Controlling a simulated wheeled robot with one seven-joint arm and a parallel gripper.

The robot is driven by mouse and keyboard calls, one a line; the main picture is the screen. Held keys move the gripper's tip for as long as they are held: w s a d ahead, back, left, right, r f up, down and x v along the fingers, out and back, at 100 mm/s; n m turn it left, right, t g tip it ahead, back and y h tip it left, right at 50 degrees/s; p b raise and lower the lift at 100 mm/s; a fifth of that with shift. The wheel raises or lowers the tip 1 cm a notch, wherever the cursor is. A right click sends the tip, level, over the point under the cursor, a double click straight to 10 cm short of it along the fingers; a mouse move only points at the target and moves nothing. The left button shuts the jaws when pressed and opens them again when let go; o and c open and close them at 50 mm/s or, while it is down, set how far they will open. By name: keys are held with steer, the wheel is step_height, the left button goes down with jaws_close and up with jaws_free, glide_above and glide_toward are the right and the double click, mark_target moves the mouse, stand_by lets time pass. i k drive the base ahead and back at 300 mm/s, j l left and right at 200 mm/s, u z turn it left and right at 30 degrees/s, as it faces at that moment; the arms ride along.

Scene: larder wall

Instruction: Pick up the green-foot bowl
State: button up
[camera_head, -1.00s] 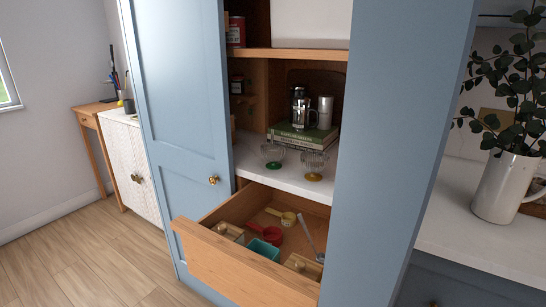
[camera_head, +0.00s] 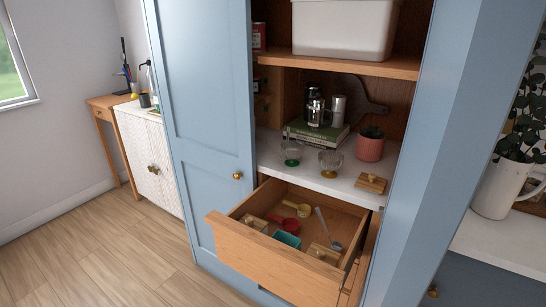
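The green-foot bowl (camera_head: 292,151) is a clear glass bowl on a green foot. It stands upright on the white shelf (camera_head: 268,158) of the larder, in front of the stacked books. A similar glass bowl with an amber foot (camera_head: 331,163) stands just to its right, with a small gap between them. My gripper is not in view.
Below the shelf an open wooden drawer (camera_head: 262,258) juts out, holding scoops, a teal box and other items. Books (camera_head: 318,132) with a coffee press (camera_head: 316,110) stand behind the bowls. A pink plant pot (camera_head: 370,147) and wooden lid (camera_head: 371,183) sit right. The blue door (camera_head: 203,90) is left.

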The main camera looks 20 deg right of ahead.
mark_target(292, 154)
steer(key=i+j+u, duration=0.1)
steer(key=j+u, duration=0.25)
steer(key=i+j+u, duration=0.2)
steer(key=j+u, duration=0.2)
steer(key=i+j+u, duration=0.35)
steer(key=i+u, duration=0.35)
steer(key=i+j+z, duration=0.1)
steer(key=i+z, duration=0.25)
steer(key=i+l+z, duration=0.1)
steer(key=z, duration=0.3)
steer(key=i+z, duration=0.25)
steer(key=z, duration=0.2)
steer(key=i+z, duration=0.2)
steer(key=z, duration=0.2)
steer(key=i+j+z, duration=0.15)
steer(key=z, duration=0.3)
steer(key=i+l+z, duration=0.1)
steer(key=i+z, duration=0.55)
steer(key=z, duration=0.15)
